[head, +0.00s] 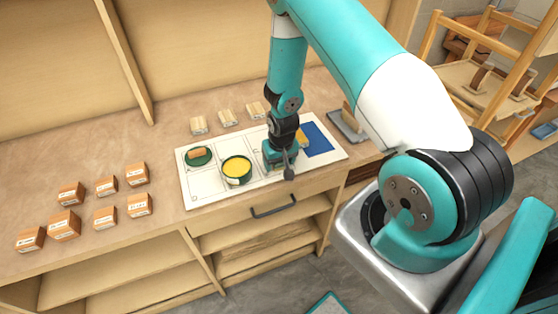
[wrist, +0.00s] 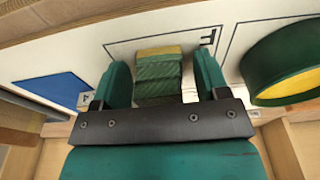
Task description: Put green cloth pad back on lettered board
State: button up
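The white lettered board (head: 212,187) lies on the bench, with outlined cells. In the wrist view, a green, ribbed block-like piece with a yellow top face (wrist: 158,72) shows between my fingers, over a cell with a letter at its corner. It looks like the green cloth pad, but I cannot be sure. My gripper (wrist: 162,75) is open around it, with a gap on its right side; its left side is close to the other finger. In the head view my gripper (head: 280,158) is low over the board, and a yellow bit (head: 302,136) shows behind it.
A green bowl with yellow contents (head: 237,169) and a green disc (head: 198,157) bearing a brown piece sit on the board's left. A blue rectangle (head: 318,139) is at its right. Small wooden blocks (head: 228,117) stand behind; several labelled boxes (head: 65,225) stand left. A grey tray (head: 346,126) is right.

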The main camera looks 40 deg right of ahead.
aim_at(281, 170)
jog(key=shift+r, duration=0.15)
jog(key=s+a+r+n+y+b, duration=0.15)
jog(key=a+r, duration=0.25)
jog(key=r, duration=0.5)
jog(key=s+a+r+b, duration=0.1)
jog(key=a+r+b, duration=0.15)
jog(key=r, duration=0.65)
jog(key=s+a+r+n+g+y, duration=0.1)
jog(key=s+a+r+n, duration=0.3)
jog(key=s+a+r, duration=0.3)
jog(key=s+a+r+n+y, duration=0.2)
jog(key=s+a+r+n, duration=0.3)
jog(key=s+a+r, duration=0.3)
jog(key=s+a, duration=0.1)
jog(key=s, duration=0.3)
jog(key=shift+s+r+g+p, duration=0.2)
jog(key=shift+r+g+p, duration=0.1)
jog(key=shift+g+p, duration=0.1)
